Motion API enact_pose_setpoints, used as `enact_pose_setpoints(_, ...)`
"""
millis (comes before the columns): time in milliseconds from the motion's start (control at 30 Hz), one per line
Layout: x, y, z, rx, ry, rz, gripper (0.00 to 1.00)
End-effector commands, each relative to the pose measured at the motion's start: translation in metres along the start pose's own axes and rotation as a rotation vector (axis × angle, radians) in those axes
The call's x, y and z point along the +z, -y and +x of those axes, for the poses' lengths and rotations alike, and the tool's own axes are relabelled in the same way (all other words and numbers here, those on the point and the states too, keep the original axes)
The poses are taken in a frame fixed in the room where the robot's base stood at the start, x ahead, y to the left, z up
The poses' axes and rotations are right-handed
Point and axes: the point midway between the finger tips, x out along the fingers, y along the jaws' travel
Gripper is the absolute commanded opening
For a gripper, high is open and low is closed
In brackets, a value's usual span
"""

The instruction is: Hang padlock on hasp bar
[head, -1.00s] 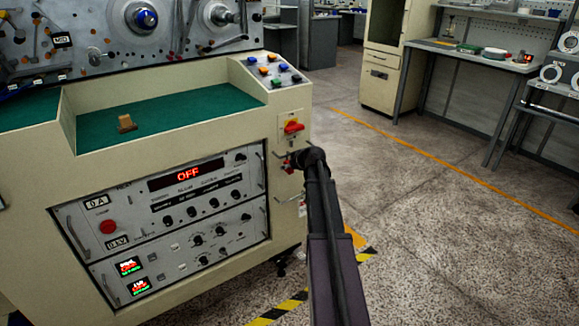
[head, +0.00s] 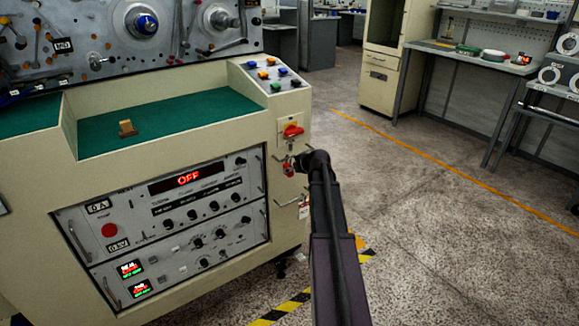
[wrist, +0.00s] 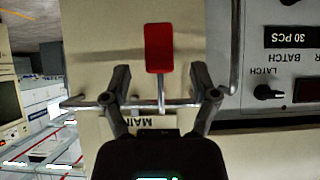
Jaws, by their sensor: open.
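The red padlock (wrist: 158,48) is in the upper middle of the wrist view, which is upside down. Its metal shackle reaches the horizontal hasp bar (wrist: 80,103), and the padlock appears to hang from it; the exact loop around the bar is too small to tell. My gripper (wrist: 160,72) is open, one finger on each side of the padlock with gaps between. In the head view, the padlock (head: 288,169) is a small red patch below the red and yellow main switch (head: 291,130), just left of my gripper (head: 300,164). My fingers are hard to make out there.
The cream machine cabinet (head: 170,140) stands close on the left, with a control panel (head: 165,215) and protruding handles. A vertical metal handle (wrist: 235,45) is right of the padlock in the wrist view. The floor (head: 450,240) to the right is clear; workbenches stand behind.

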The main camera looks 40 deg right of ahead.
Motion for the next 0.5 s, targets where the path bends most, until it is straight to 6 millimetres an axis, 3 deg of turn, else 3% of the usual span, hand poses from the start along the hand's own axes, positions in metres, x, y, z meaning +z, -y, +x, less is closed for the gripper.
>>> enact_pose_setpoints(433,0.04,0.001,-0.053,0.001,0.0,0.001,0.77)
enact_pose_setpoints(500,0.049,0.0,-0.045,0.0,0.0,0.0,0.77)
